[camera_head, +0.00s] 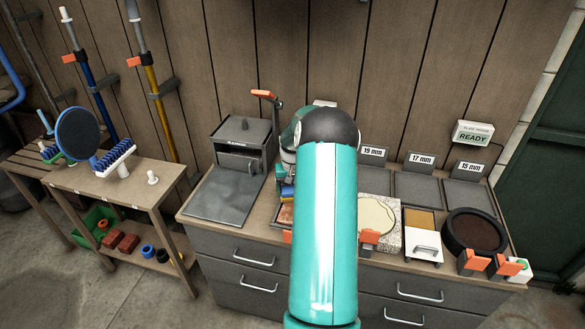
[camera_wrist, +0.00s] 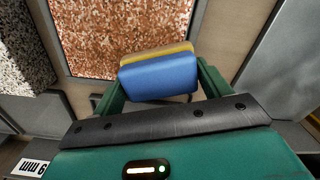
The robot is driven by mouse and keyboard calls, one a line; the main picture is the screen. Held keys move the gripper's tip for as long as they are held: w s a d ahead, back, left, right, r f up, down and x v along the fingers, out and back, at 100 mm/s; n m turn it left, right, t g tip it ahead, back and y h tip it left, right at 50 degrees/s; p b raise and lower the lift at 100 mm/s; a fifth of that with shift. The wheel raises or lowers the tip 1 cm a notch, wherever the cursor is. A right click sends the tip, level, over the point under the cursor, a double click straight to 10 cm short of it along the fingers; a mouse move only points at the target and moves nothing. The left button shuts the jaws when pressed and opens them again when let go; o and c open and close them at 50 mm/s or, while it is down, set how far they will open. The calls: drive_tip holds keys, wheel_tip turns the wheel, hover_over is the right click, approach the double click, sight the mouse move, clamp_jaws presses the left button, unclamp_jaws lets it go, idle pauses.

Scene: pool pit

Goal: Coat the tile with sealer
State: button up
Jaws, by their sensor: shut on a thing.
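A reddish-brown speckled tile (camera_wrist: 130,30) lies in a shallow frame at the top of the wrist view. In the head view only a small strip of it (camera_head: 286,216) shows left of my arm. My gripper (camera_wrist: 158,88) is shut on a blue block with a yellow pad (camera_wrist: 160,78). The block is in front of the tile's near edge in the wrist view; I cannot tell whether the pad touches the tile. In the head view the block (camera_head: 288,194) is partly hidden by my arm. A round black dish (camera_head: 446,232) holds dark brown stuff.
A grey speckled slab (camera_head: 390,240) with a cream patch lies right of my arm. A tan tray with a white handled lid (camera_head: 423,245) stands beside it. Orange clips line the counter's front right. Size-marked plates stand behind. A grey machine (camera_head: 243,145) stands at left.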

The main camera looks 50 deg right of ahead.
drive_tip(key=shift+s+a, duration=0.25)
drive_tip(key=shift+a, duration=0.05)
drive_tip(key=shift+w, duration=0.1)
